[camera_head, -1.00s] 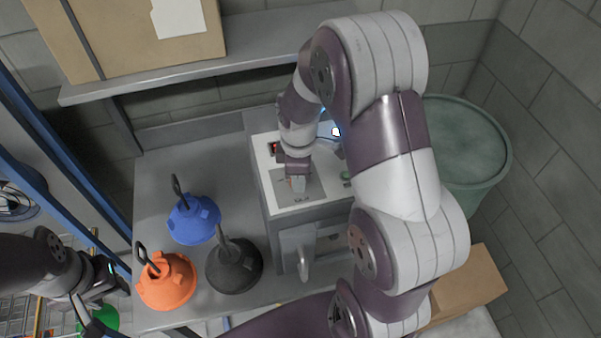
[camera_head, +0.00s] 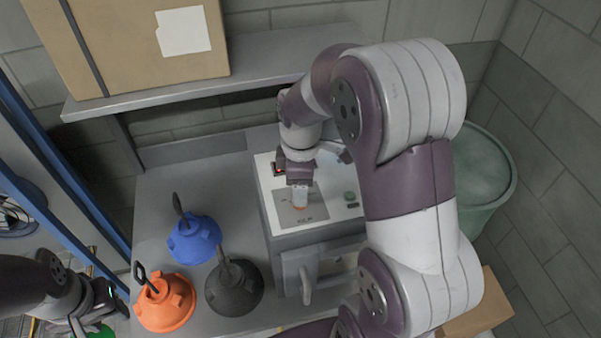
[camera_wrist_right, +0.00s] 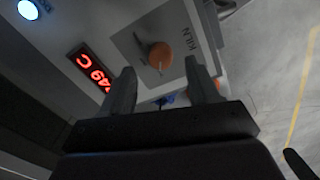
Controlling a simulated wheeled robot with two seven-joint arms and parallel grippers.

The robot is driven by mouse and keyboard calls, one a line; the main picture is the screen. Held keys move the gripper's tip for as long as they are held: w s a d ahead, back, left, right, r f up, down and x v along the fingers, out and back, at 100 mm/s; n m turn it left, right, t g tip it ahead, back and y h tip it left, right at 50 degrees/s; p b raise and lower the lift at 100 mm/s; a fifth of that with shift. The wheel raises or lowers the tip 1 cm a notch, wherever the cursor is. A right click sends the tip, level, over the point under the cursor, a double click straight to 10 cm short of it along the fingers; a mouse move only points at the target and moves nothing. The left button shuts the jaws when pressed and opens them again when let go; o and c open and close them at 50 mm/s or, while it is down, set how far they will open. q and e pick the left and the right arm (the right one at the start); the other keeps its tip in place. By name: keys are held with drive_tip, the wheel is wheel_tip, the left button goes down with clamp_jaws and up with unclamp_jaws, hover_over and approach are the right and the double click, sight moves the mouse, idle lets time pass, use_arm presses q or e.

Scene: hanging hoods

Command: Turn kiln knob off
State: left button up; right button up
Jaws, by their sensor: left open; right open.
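The kiln (camera_head: 263,210) stands on the grey bench with a light control panel on top. In the head view the knob is mostly hidden by my right gripper (camera_head: 299,196), which points down at the panel. In the wrist view the right gripper's (camera_wrist_right: 160,72) fingers are open, one on each side of the knob in the picture; contact cannot be told. My left gripper (camera_head: 108,298) is open and empty at lower left, near the orange hood.
Blue (camera_head: 193,240), black (camera_head: 235,288) and orange (camera_head: 165,305) hoods stand on the bench left of the kiln. A shelf (camera_head: 250,60) with a cardboard box (camera_head: 120,50) is above.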

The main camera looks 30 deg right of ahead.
use_arm(q)
drive_tip(key=shift+a+r+p, duration=0.1)
drive_tip(key=shift+r+p, duration=0.55)
drive_tip(key=shift+p, duration=0.4)
use_arm(e)
wheel_tip(320, 180, up, 8)
drive_tip(key=shift+s+a+r, duration=0.15)
drive_tip(key=shift+a, duration=0.1)
